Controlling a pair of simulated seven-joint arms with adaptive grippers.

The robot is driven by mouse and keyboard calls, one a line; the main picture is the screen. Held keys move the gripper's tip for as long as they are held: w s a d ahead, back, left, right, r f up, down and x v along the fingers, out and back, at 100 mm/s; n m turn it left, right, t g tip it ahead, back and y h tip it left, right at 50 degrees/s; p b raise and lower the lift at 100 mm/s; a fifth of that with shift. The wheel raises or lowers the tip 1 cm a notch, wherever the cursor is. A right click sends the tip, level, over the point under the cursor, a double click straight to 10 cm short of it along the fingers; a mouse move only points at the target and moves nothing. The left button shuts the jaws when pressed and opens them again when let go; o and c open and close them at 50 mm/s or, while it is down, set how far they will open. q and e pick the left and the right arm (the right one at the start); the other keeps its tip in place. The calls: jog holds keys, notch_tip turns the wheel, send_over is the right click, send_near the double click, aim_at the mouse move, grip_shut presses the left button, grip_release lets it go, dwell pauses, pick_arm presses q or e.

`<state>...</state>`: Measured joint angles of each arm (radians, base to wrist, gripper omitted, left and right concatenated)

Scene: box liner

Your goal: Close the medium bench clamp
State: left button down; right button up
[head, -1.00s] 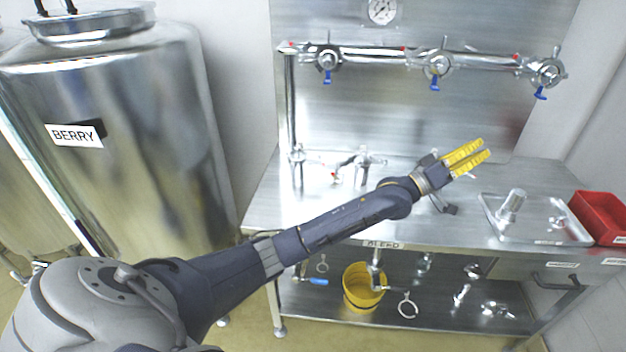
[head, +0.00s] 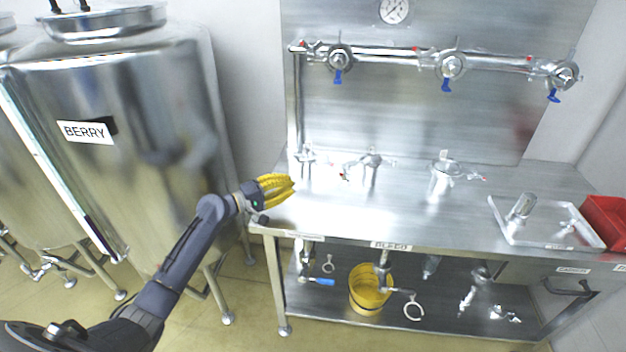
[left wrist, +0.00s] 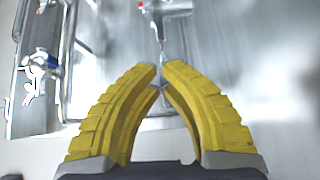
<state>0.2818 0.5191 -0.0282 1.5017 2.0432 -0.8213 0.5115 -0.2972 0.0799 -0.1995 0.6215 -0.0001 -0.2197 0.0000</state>
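Three metal clamp fittings stand along the back of the steel bench (head: 400,205): a left one (head: 305,160), a middle one with a red tip (head: 371,166) and a larger right one (head: 444,176). I cannot tell for sure which is the medium one, or whether its clamp is closed. My left gripper (head: 288,187) is over the bench's left front corner, apart from the fittings. Its yellow fingers curve in and meet at the tips in the left wrist view (left wrist: 160,68), with nothing held. A metal fitting (left wrist: 168,8) shows beyond the fingertips. My right gripper is not in view.
A pipe with blue-handled valves (head: 450,66) runs along the back panel. A tray with metal parts (head: 510,233) and a red bin (head: 607,222) are at the right. The BERRY tank (head: 150,180) stands left. A yellow bucket (head: 369,290) is on the lower shelf.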

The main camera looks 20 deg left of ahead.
pick_arm(q)
jog(key=shift+d+f, duration=0.25)
jog(key=shift+d, duration=0.05)
jog(key=shift+w+d, duration=0.15)
jog(key=shift+d, duration=0.1)
jog(key=x, duration=0.6)
jog(key=d+x, duration=0.1)
jog(key=x, duration=0.3)
jog(key=shift+s+d+f, duration=0.1)
jog(key=shift+s, duration=0.2)
jog(key=shift+w+d, duration=0.15)
jog(key=shift+d, duration=1.05)
jog(key=shift+d, duration=0.1)
jog(key=shift+s+d+n, duration=0.2)
jog(key=shift+d+n, duration=0.1)
jog(key=shift+n, duration=0.2)
